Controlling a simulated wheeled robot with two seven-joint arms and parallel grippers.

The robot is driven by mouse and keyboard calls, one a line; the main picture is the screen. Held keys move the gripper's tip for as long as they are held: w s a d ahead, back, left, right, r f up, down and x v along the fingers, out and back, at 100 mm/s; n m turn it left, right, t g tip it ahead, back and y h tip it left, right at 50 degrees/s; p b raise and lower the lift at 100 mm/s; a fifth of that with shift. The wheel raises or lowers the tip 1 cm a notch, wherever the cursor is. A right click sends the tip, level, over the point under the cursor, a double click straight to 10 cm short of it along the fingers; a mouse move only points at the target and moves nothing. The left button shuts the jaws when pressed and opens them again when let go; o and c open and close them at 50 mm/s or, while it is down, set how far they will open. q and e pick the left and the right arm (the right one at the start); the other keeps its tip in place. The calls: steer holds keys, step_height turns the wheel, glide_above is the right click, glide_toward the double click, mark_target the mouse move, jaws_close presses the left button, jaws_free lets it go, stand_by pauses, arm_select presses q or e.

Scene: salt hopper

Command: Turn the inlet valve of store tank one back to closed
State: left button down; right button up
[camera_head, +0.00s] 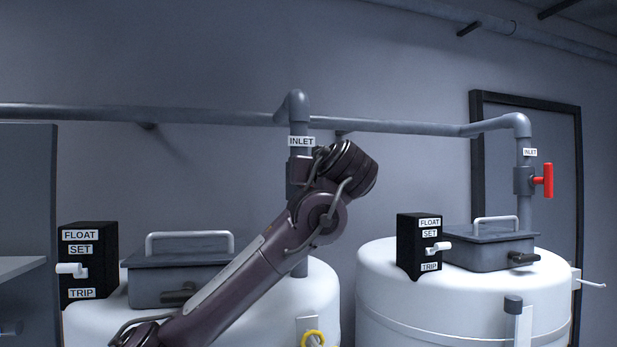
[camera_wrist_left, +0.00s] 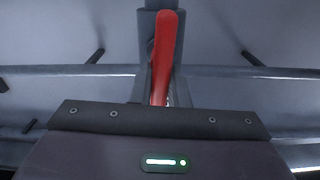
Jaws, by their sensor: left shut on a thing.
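My left gripper (camera_head: 345,168) is raised in front of the inlet pipe (camera_head: 298,130) of the left tank (camera_head: 318,295). Its wrist hides that tank's valve in the head view. In the left wrist view a long red valve handle (camera_wrist_left: 165,50) runs from the grey pipe down to my left gripper (camera_wrist_left: 160,110), which is shut on its near end. The fingertips are hidden behind the gripper body. No tank number is readable. My right gripper is not in view.
The right tank (camera_head: 440,308) has its own inlet valve with a red handle (camera_head: 548,180). Black float boxes (camera_head: 90,255) (camera_head: 405,240) and grey lidded hatches (camera_head: 180,275) (camera_head: 490,250) sit on the tanks. A horizontal pipe (camera_head: 400,127) runs along the wall.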

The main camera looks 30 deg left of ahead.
arm_select(q)
steer(key=m+b, duration=0.1)
steer(key=m, duration=0.2)
steer(key=shift+w+d+f+b, duration=0.1)
steer(key=shift+d+b, duration=0.05)
steer(key=shift+b, duration=0.2)
steer(key=m, duration=0.2)
steer(key=m+b, duration=0.1)
steer(key=m, duration=0.1)
steer(key=shift+w+d+m, duration=0.15)
steer(key=shift+w+m, duration=0.05)
steer(key=shift+m, duration=0.1)
steer(key=m, duration=0.5)
steer(key=f+m, duration=0.1)
steer(key=m, duration=0.2)
steer(key=shift+w+d+m+b, duration=0.2)
steer(key=shift+m+b, duration=0.1)
steer(key=shift+b, duration=0.05)
steer(key=shift+f+m, duration=0.1)
steer(key=shift+m, duration=0.2)
steer(key=c, duration=1.4)
jaws_free()
